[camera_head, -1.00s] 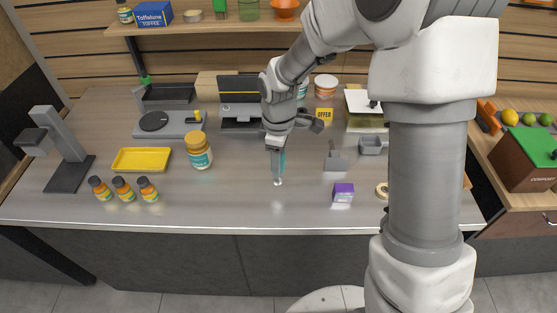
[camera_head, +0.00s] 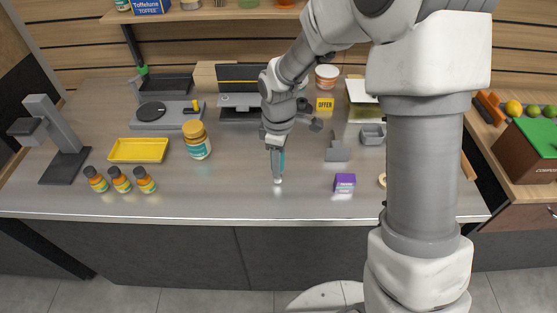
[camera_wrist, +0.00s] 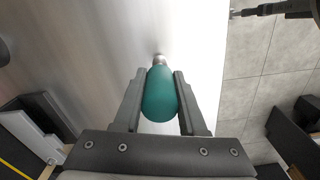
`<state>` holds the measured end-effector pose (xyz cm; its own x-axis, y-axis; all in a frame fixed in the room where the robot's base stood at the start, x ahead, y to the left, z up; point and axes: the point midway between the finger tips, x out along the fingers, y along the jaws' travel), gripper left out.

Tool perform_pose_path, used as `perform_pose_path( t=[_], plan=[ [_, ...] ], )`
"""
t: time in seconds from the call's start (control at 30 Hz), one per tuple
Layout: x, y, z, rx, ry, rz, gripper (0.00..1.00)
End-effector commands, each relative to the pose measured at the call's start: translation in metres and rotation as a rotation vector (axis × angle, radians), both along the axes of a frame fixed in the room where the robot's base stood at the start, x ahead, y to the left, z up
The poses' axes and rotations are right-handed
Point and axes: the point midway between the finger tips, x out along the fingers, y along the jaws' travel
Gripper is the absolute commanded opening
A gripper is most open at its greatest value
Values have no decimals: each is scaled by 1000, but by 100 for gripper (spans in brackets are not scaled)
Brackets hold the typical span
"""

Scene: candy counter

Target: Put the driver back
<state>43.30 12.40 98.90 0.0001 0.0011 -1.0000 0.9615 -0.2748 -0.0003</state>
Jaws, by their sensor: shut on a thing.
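The driver has a rounded teal handle (camera_wrist: 160,95) and a short metal end (camera_wrist: 159,60) in the wrist view. My gripper (camera_wrist: 159,98) is shut on the handle, with one finger on each side. In the head view my gripper (camera_head: 277,165) points down over the middle of the counter, near its front half. A strip of the teal driver (camera_head: 282,160) shows beside the fingers, and its lower end is close to the counter top. Whether it touches the counter I cannot tell.
On the metal counter (camera_head: 235,190), a yellow tray (camera_head: 138,150), an orange-lidded jar (camera_head: 197,142) and several small bottles (camera_head: 121,180) stand left. A purple box (camera_head: 344,182), a grey scraper-like piece (camera_head: 337,152) and an offer sign (camera_head: 324,104) are right. The front middle is clear.

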Motion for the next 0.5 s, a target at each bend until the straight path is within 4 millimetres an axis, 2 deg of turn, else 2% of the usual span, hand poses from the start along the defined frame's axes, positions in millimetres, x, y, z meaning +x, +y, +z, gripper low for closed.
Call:
perform_pose_path(
  t=[0.5],
  plan=[
    [0, 0, -7, 0, 0, 0, 0]
  ],
)
